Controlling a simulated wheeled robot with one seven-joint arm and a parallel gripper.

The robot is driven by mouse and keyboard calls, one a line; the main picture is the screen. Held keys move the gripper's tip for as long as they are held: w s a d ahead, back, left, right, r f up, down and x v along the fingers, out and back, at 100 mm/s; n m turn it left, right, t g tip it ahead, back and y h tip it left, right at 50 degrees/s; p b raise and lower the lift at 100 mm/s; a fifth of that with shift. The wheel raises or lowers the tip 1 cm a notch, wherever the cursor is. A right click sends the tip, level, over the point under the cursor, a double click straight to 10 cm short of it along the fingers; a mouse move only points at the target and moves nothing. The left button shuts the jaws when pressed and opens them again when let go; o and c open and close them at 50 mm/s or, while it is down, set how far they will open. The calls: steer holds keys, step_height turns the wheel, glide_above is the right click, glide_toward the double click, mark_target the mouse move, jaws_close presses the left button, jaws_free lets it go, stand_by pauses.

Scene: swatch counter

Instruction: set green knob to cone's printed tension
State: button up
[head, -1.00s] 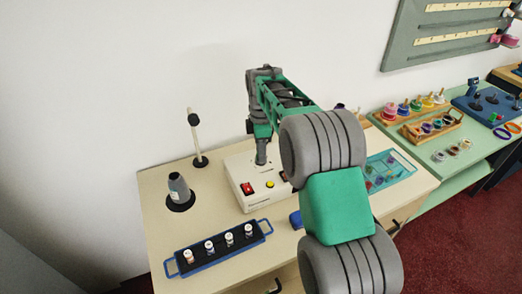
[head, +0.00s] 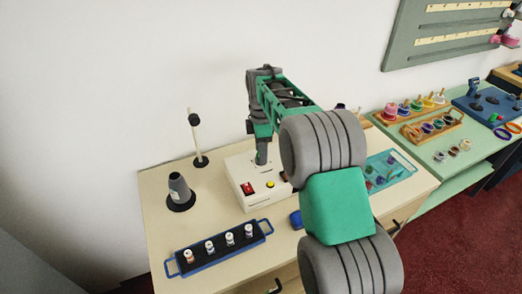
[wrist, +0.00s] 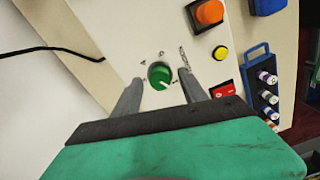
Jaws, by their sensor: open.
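The green knob (wrist: 159,75) is on the white box's top face, with a pale pointer mark toward its lower right in the wrist view. Small printed marks surround it, too blurred to read. My gripper (wrist: 160,78) is open, with one finger on each side of the knob; whether they touch it I cannot tell. In the head view my gripper (head: 261,157) is over the white box (head: 241,172), and the knob is hidden. The dark grey cone (head: 179,186) stands upright on a black disc at the left; its pale label is too small to read.
A blue tray (head: 219,247) of several spools lies in front. A thin post (head: 197,140) stands behind the cone.

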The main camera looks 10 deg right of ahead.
step_height(320, 180, up, 8)
steer(key=shift+f+b, duration=0.1)
steer(key=shift+b, duration=0.3)
